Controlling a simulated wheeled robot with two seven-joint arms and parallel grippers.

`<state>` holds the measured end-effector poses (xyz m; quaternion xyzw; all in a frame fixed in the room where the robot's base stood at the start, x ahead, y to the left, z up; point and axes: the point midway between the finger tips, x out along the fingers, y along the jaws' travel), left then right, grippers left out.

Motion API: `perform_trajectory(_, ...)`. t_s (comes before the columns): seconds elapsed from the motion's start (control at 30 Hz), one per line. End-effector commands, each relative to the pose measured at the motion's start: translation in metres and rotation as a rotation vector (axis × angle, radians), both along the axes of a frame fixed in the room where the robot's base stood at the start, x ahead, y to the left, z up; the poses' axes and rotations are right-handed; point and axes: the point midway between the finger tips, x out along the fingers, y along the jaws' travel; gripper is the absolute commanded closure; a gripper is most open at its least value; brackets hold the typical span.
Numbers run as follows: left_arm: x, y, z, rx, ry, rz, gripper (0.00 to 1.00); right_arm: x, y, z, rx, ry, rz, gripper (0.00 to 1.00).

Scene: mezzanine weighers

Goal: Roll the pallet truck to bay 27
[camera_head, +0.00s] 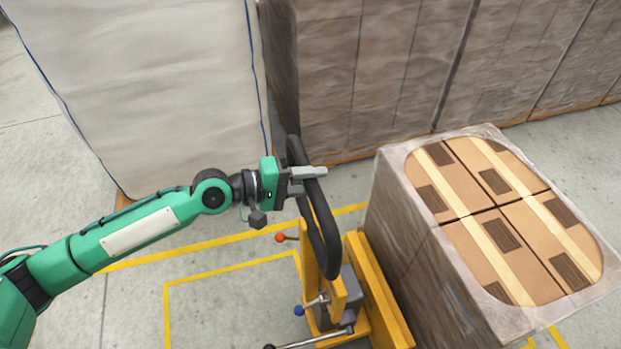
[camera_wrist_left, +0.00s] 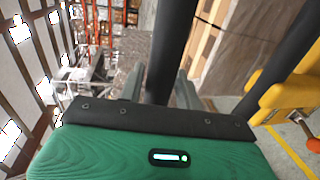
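The pallet truck (camera_head: 385,305) is yellow, with a black loop handle (camera_head: 326,238) on its upright post, and stands at the lower middle of the head view. My left gripper (camera_head: 308,173) is at the upper part of the loop, its grey fingers across the black bar. In the left wrist view the bar (camera_wrist_left: 170,45) runs between the two fingers (camera_wrist_left: 160,92) and fills the gap, so the gripper looks shut on it. A film-wrapped stack of brown cartons (camera_head: 400,230) stands just right of the truck. My right gripper is out of view. No bay number can be read.
A tall white bulk bag (camera_head: 150,90) stands behind my left arm. Brown wrapped stacks (camera_head: 400,70) line the back. Yellow floor lines (camera_head: 230,273) mark the concrete left of the truck, where the floor is bare. Red-knobbed (camera_head: 280,237) and blue-knobbed (camera_head: 299,310) levers stick out from the truck.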

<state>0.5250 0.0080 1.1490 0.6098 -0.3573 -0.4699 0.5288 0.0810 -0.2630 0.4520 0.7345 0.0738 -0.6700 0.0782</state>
Motion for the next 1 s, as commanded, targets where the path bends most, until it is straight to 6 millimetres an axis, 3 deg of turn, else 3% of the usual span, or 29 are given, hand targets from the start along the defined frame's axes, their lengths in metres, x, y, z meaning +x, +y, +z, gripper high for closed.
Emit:
perform_trajectory(0.03, 0.000, 0.000, 0.000, 0.000, 0.000, 0.000, 0.76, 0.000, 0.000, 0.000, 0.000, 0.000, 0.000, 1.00)
perform_trajectory(0.17, 0.000, 0.000, 0.000, 0.000, 0.000, 0.000, 1.00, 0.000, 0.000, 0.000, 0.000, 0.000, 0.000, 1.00)
perform_trajectory(0.57, -0.006, 0.019, -0.002, 0.003, 0.002, 0.001, 1.00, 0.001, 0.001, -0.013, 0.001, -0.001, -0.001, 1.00)
perform_trajectory(0.77, -0.005, 0.019, -0.001, 0.003, 0.001, 0.001, 1.00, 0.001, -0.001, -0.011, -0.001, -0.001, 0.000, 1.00)
perform_trajectory(0.8, -0.006, 0.019, -0.001, 0.003, 0.001, 0.001, 0.69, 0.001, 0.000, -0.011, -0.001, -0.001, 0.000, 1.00)
perform_trajectory(0.9, -0.006, 0.018, -0.001, 0.002, 0.000, 0.001, 0.53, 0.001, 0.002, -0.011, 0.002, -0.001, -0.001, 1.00)
perform_trajectory(1.0, -0.006, 0.018, 0.000, 0.001, 0.000, 0.000, 0.53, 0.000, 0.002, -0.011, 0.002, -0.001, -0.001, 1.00)
